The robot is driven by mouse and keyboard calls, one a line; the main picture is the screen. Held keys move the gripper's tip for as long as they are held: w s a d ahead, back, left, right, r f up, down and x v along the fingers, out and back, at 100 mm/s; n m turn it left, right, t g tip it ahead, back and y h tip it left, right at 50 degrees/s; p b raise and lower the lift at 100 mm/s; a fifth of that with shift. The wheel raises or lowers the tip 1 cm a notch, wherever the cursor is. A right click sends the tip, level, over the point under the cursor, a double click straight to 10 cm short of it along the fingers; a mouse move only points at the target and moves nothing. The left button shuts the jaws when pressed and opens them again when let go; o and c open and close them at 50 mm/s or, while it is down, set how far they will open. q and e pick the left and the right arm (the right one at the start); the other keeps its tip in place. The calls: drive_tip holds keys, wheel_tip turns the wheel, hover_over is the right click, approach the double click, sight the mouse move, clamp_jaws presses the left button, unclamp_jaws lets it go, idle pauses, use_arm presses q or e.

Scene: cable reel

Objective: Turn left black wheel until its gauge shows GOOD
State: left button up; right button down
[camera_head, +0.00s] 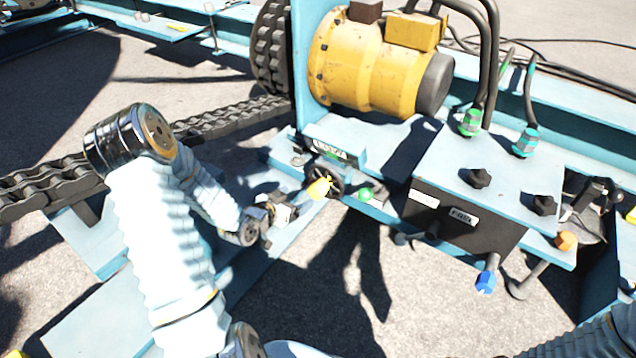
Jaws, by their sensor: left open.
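The left black wheel (336,178) is small and sits on the blue frame below the yellow motor, with a yellow part at its lower left. A gauge strip (329,149) with a green area is just above it; its wording is too small to read. My left gripper (292,207) is open, just left of and below the wheel, its fingers pointing towards it. It seems apart from the wheel, though contact is hard to judge. My right gripper is out of view; only part of my right arm shows at the bottom right.
A green knob (365,194) is close right of the wheel. The control box (470,228) with black knobs and a blue-tipped lever (486,282) stands farther right. The yellow motor (365,62) is above. A heavy chain (225,118) runs behind my left arm.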

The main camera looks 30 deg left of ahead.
sight(314, 189)
use_arm(q)
drive_tip(key=x, duration=1.2)
drive_tip(key=shift+w+d+f+b, duration=0.1)
drive_tip(key=shift+w+f+b, duration=0.2)
drive_tip(key=shift+f+b, duration=0.1)
drive_tip(key=shift+r, duration=0.1)
drive_tip(key=c, duration=1.5)
